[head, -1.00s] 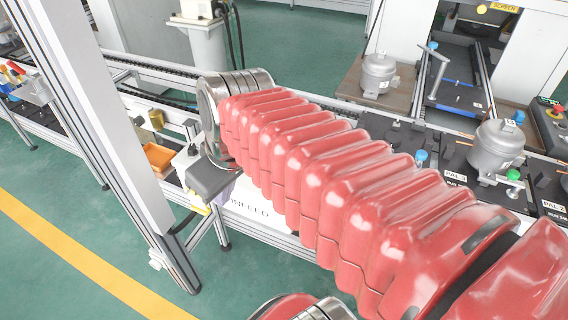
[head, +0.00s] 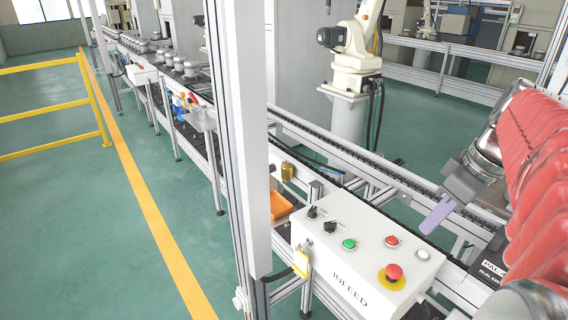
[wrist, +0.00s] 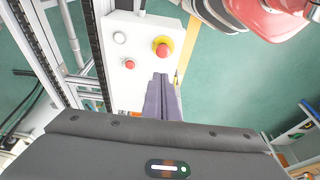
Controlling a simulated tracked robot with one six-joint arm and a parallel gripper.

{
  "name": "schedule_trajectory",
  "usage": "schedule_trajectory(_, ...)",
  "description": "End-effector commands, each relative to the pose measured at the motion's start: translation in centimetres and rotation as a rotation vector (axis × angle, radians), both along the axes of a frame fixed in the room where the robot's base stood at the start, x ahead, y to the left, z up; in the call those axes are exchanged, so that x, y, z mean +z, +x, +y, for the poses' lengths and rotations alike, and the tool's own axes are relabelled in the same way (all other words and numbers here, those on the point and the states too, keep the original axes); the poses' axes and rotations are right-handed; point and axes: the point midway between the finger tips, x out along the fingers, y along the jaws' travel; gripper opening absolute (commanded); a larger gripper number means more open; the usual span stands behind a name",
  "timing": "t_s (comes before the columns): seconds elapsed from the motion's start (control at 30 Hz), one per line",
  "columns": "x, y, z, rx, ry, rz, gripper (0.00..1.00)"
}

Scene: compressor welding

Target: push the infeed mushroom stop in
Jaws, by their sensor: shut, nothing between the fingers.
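The infeed mushroom stop (head: 393,272) is a red button on a yellow disc, on top of the white INFEED control box (head: 345,262). It also shows in the wrist view (wrist: 162,47), just beyond my fingertips in the picture. My gripper (head: 436,214) is to the right of and above the box in the head view, apart from the button. In the wrist view its purple-grey fingers (wrist: 160,78) are together with nothing between them. How high the tips are above the box is hard to tell.
A silver upright post (head: 242,130) stands left of the box. A conveyor rail (head: 350,165) runs behind it. An orange bin (head: 279,205) sits behind the post.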

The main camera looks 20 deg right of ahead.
Motion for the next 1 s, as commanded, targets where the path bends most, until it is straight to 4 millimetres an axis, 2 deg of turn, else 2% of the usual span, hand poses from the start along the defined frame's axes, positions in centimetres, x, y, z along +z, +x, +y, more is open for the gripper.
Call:
schedule_trajectory(0.47,-0.6,0.3,0.2,0.004,0.000,0.000,0.00)
schedule_trajectory(0.67,-2.8,0.9,0.5,0.006,0.002,0.002,0.00)
schedule_trajectory(1.0,-7.9,2.3,1.0,0.006,0.002,0.001,0.00)
